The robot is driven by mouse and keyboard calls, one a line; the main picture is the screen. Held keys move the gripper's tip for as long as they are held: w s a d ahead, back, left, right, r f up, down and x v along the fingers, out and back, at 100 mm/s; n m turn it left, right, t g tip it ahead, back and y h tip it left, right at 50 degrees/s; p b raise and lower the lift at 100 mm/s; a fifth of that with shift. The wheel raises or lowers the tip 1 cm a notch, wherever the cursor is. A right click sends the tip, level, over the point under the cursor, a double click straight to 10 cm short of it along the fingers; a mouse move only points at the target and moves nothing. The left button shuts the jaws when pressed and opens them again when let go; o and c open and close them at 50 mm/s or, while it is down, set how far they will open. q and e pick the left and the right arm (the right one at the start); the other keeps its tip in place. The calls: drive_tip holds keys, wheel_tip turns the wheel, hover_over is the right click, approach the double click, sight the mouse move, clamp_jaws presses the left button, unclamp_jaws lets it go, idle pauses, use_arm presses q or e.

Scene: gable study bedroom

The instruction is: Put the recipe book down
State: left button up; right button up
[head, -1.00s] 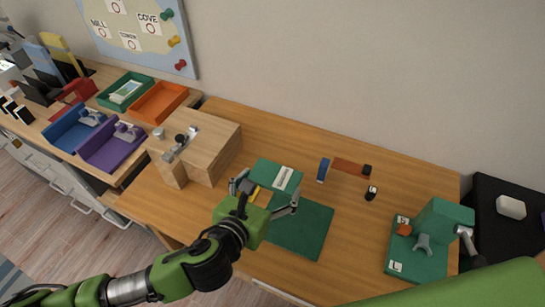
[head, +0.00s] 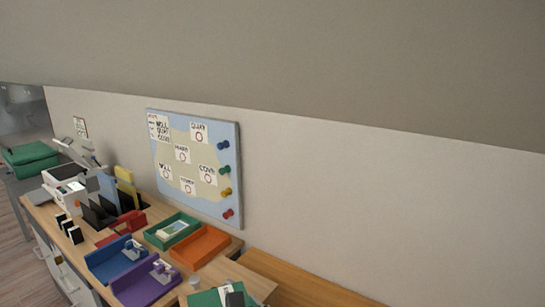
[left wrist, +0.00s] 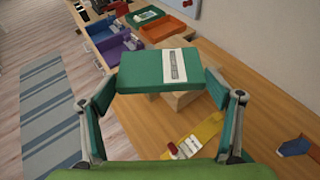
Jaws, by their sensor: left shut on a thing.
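The recipe book is a green block-like book with a white label (left wrist: 160,70). In the left wrist view my left gripper (left wrist: 168,88) has a finger at each side of it and is shut on it, holding it above the desk. In the head view, a green cover with a pale label (head: 208,299) shows at the bottom edge, cut off, in front of the wooden box (head: 240,276). The wooden box is partly hidden behind the book in the left wrist view. My right gripper is in neither view.
Green (head: 172,230), orange (head: 200,247), blue (head: 115,262) and purple (head: 147,287) trays stand at the left. A pinboard (head: 195,170) hangs on the wall. A yellow item (left wrist: 200,134) and a dark blue item (left wrist: 297,146) lie on the desk (left wrist: 250,125).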

use_arm(q)
drive_tip(key=s+a+f+n+y, duration=0.1)
drive_tip(key=s+a+f, duration=0.1)
drive_tip(key=s+a, duration=0.5)
drive_tip(key=a, duration=0.2)
drive_tip(key=shift+s+a+g, duration=0.15)
drive_tip(key=shift+a+g, duration=0.15)
drive_tip(key=shift+f, duration=0.1)
drive_tip(key=shift+n+y, duration=0.3)
